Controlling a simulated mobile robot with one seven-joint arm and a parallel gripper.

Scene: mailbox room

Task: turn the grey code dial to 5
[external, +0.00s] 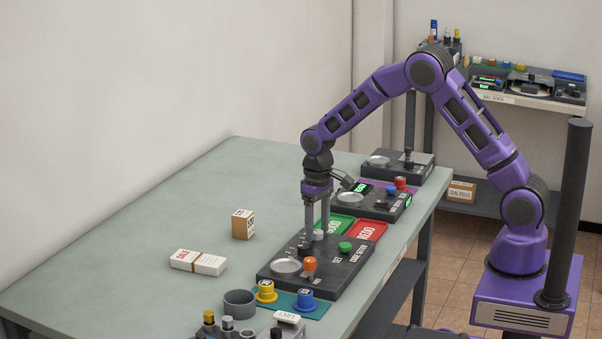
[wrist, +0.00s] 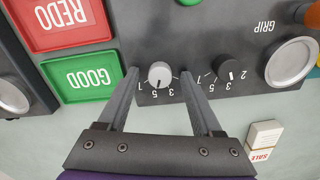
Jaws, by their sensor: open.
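The grey code dial (wrist: 160,75) sits on the dark panel (external: 330,272) in the wrist view, with numbers 1, 3 and 5 readable beside it. Its dark mark appears to point close to 3. My gripper (wrist: 157,74) is open, with one finger on each side of the grey dial and small gaps to it. In the external view my gripper (external: 317,232) points straight down over the panel, and the grey dial (external: 318,236) shows between its fingers. Whether the fingers touch the panel cannot be told.
A black dial (wrist: 229,68) stands close to the right finger in the wrist view. An orange knob (external: 309,265) and a green button (external: 345,246) are on the same panel. Green (wrist: 80,80) and red (wrist: 62,22) trays lie beside it. The table's left side is mostly clear.

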